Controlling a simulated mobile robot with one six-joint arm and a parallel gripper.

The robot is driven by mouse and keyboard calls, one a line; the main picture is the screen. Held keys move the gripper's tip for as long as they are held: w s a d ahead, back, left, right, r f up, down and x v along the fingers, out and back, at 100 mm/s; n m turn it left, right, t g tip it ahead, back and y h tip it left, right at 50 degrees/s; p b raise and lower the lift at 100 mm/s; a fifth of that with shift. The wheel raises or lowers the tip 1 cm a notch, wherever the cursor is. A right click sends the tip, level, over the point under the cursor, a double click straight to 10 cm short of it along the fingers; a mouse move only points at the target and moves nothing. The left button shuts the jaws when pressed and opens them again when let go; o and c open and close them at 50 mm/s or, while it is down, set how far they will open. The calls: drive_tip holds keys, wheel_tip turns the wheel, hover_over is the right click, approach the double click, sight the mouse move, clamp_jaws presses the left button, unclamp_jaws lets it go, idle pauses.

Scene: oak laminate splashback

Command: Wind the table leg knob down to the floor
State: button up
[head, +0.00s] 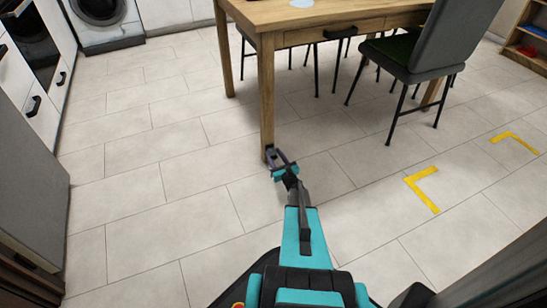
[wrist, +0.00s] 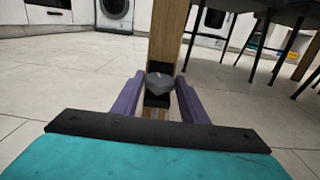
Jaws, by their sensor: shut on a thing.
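The wooden table (head: 315,14) stands at the top middle of the head view. Its near leg (head: 267,95) comes down to the tiled floor, and the leg also shows in the wrist view (wrist: 168,35). The dark grey knob (wrist: 159,82) sits on the leg's lower end, in front of a black bracket. My gripper (head: 275,158) is at the foot of this leg. In the wrist view its two purple fingers (wrist: 158,92) stand on either side of the knob and are shut on it. The leg's very bottom is mostly hidden behind the gripper.
A grey chair (head: 420,60) with a green seat stands right of the leg. Yellow corner marks (head: 424,190) lie on the floor at right. Cabinets (head: 30,110) and a washing machine (head: 100,15) line the left and back. The floor left of the leg is clear.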

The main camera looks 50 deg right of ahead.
drive_tip(key=shift+a, duration=0.15)
drive_tip(key=o, duration=0.9)
drive_tip(key=shift+c, duration=0.2)
drive_tip(key=shift+o, duration=1.1)
drive_tip(key=shift+s, duration=0.1)
drive_tip(key=p+v, duration=0.2)
drive_tip(key=v, duration=0.5)
drive_tip(key=shift+s, duration=0.1)
